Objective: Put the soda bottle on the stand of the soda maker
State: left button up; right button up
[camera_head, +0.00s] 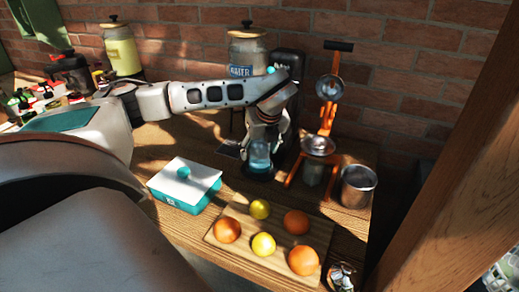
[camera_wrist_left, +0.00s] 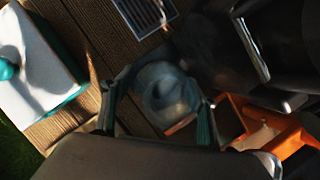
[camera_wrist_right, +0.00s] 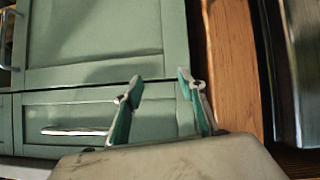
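The soda bottle (camera_head: 259,155) is clear and bluish and looks upright at the foot of the dark soda maker (camera_head: 287,70). In the left wrist view the bottle (camera_wrist_left: 165,92) lies between the fingers of my left gripper (camera_wrist_left: 158,108), which are spread wide around it. The head view shows my left gripper (camera_head: 267,130) just above the bottle, in front of the soda maker. The stand under the bottle is mostly hidden, so I cannot tell exactly how the bottle sits on it. My right gripper (camera_wrist_right: 158,88) is open and empty, in front of green cabinet doors.
An orange juicer (camera_head: 325,120) and a metal pot (camera_head: 357,187) stand right of the soda maker. A white-and-teal box (camera_head: 186,184) is at its left. A wooden board (camera_head: 232,250) with several fruits lies in front. A glass jar (camera_head: 247,50) is behind my left arm.

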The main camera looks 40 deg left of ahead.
dwell(0.3)
pick_arm(q)
jog(key=v, duration=1.2)
jog(key=shift+r, duration=0.15)
jog(key=shift+s, duration=0.1)
